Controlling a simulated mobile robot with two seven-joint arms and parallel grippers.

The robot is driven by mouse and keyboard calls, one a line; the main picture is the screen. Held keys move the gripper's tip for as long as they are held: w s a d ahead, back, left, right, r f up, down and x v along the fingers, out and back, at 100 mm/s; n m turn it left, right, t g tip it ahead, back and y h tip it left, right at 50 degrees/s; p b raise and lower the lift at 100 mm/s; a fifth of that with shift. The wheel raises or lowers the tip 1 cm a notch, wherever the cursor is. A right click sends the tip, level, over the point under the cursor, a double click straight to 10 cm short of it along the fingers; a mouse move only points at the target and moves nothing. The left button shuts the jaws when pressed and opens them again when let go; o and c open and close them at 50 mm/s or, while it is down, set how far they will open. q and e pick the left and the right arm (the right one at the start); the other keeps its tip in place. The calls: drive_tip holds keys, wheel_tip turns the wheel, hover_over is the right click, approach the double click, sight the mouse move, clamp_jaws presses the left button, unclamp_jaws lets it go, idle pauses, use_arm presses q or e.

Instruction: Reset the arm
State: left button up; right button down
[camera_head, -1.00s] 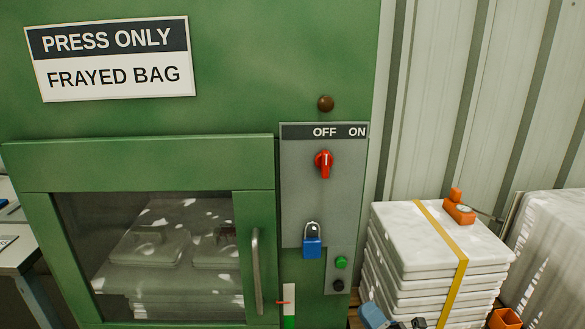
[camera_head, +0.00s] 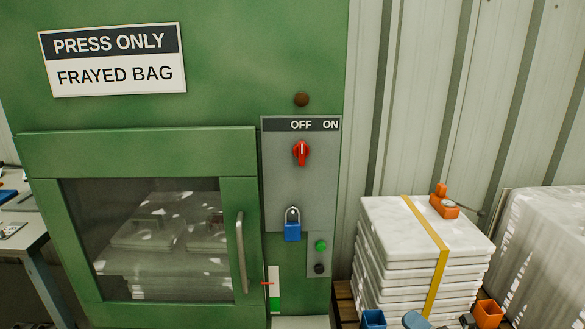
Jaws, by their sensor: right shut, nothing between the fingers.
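Only the top of my right arm shows, at the bottom edge of the head view, in front of the strapped stack of white bags (camera_head: 385,262). Its pale blue link is cut off by the frame. The dark right gripper (camera_head: 468,321) is beside the link, just left of an orange bin (camera_head: 489,313). It is shut and empty, with much of it outside the picture. My left gripper is not in view.
A green press (camera_head: 150,230) with a closed windowed door fills the left. Its red switch (camera_head: 302,152) points up to OFF, with a blue padlock (camera_head: 292,230) below. An orange strap tool (camera_head: 444,205) sits on the stack. A blue bin (camera_head: 373,319) stands in front.

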drive_tip(key=d+n+g, duration=0.2)
drive_tip(key=d, duration=0.4)
drive_tip(key=s+a+f+m+g+h, duration=0.1)
drive_tip(key=s+f+m+g+h, duration=0.2)
drive_tip(key=s+f+m+h, duration=0.55)
drive_tip(key=s+f+m+g+h, duration=0.2)
drive_tip(key=s+f+m+h, duration=0.2)
drive_tip(key=s+f+m, duration=0.85)
drive_tip(key=a+r+m+t, duration=0.1)
drive_tip(key=a+r+m, duration=0.4)
drive_tip(key=a+m, duration=0.55)
use_arm(q)
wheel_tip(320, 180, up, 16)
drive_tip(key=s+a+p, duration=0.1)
drive_tip(key=p, duration=2)
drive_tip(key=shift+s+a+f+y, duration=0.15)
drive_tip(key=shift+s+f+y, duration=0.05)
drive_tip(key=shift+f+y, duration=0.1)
use_arm(e)
wheel_tip(320, 180, up, 16)
drive_tip(key=s+n, duration=0.1)
drive_tip(key=shift+s+r+t, duration=0.2)
drive_tip(key=shift+s+t, duration=0.05)
drive_tip(key=shift+t, duration=0.05)
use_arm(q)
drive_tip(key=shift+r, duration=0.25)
use_arm(e)
drive_tip(key=shift+n+y, duration=0.25)
drive_tip(key=c, duration=1.8)
unclamp_jaws()
